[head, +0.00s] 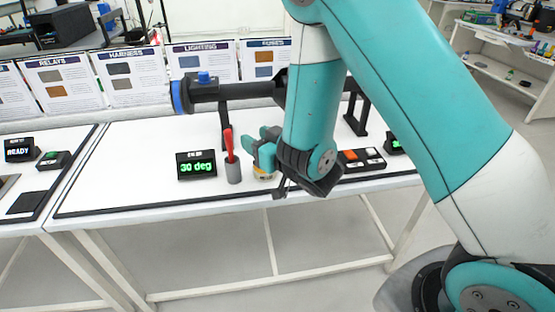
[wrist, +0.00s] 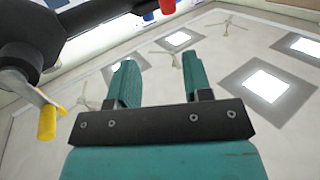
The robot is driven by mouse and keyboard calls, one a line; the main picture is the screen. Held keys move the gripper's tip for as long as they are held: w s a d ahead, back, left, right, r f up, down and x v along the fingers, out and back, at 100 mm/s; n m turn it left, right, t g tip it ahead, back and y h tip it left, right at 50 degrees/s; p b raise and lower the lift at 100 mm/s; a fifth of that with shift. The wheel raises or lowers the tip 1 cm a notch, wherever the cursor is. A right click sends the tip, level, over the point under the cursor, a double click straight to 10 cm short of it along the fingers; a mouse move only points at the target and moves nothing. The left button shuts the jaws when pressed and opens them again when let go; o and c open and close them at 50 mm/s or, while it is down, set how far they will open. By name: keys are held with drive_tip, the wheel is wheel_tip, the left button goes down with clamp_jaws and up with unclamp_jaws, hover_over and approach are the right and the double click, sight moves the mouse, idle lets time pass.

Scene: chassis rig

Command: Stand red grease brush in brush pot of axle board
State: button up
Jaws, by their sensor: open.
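The red grease brush (head: 229,146) stands nearly upright, tilted slightly, with its lower end hidden inside the grey brush pot (head: 233,173) on the white axle board (head: 130,190). My gripper (head: 258,150) is just right of the brush, its teal fingers apart and not visibly holding it. In the wrist view my gripper (wrist: 160,65) is open, with nothing between its fingers and the ceiling beyond. A red piece (wrist: 167,6) shows at that view's top edge; I cannot tell whether it is the brush.
A display (head: 197,165) reading "30 deg" stands left of the pot. A dark axle with a blue end (head: 180,96) runs above and behind on black stands. A button box (head: 361,158) lies to the right. The board's left part is clear.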

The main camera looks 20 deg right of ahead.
drive_tip(key=s+a+r+n+g, duration=0.1)
drive_tip(key=s+r+g, duration=0.2)
drive_tip(key=s, duration=0.6)
drive_tip(key=s+a+r+n+g, duration=0.1)
drive_tip(key=s+r+g, duration=0.3)
drive_tip(key=s+g, duration=0.4)
drive_tip(key=s+a+r+n+g+h, duration=0.1)
drive_tip(key=s+r+g, duration=0.3)
drive_tip(key=s, duration=0.6)
drive_tip(key=shift+s+a+n+g, duration=0.25)
drive_tip(key=shift+a+n+g, duration=0.1)
drive_tip(key=shift+g, duration=0.35)
wheel_tip(320, 180, up, 5)
drive_tip(key=p, duration=0.4)
drive_tip(key=shift+f+p, duration=0.15)
drive_tip(key=shift+p, duration=0.25)
